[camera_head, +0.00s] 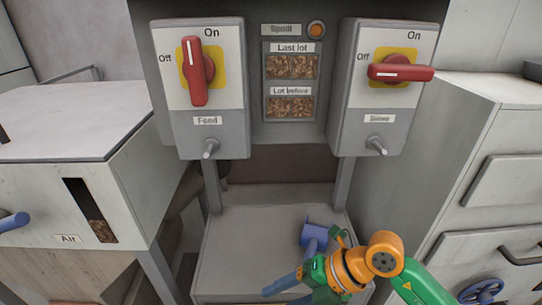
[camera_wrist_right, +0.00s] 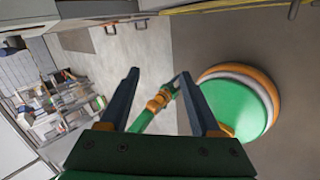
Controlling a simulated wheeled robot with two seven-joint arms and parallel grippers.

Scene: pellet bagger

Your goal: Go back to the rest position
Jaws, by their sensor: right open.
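My right gripper (camera_head: 287,260) is at the bottom centre-right of the head view, at the end of the green and orange arm. Its two blue fingers are spread apart. The right wrist view shows the same fingers (camera_wrist_right: 160,95) wide apart with nothing held between them. Beyond them a green and orange arm of mine ends in a small dark tip, probably my left gripper (camera_wrist_right: 180,79). It is too small to tell its jaws. My left arm does not show in the head view.
The red Feed switch (camera_head: 195,72) stands upright. The red Sieve switch (camera_head: 400,72) lies level, its white mark toward Off. Grey cabinets flank the panel: the left one (camera_head: 70,120) has a blue Air handle (camera_head: 12,222), the right one (camera_head: 500,180) drawers. The right wrist view shows open floor (camera_wrist_right: 285,60).

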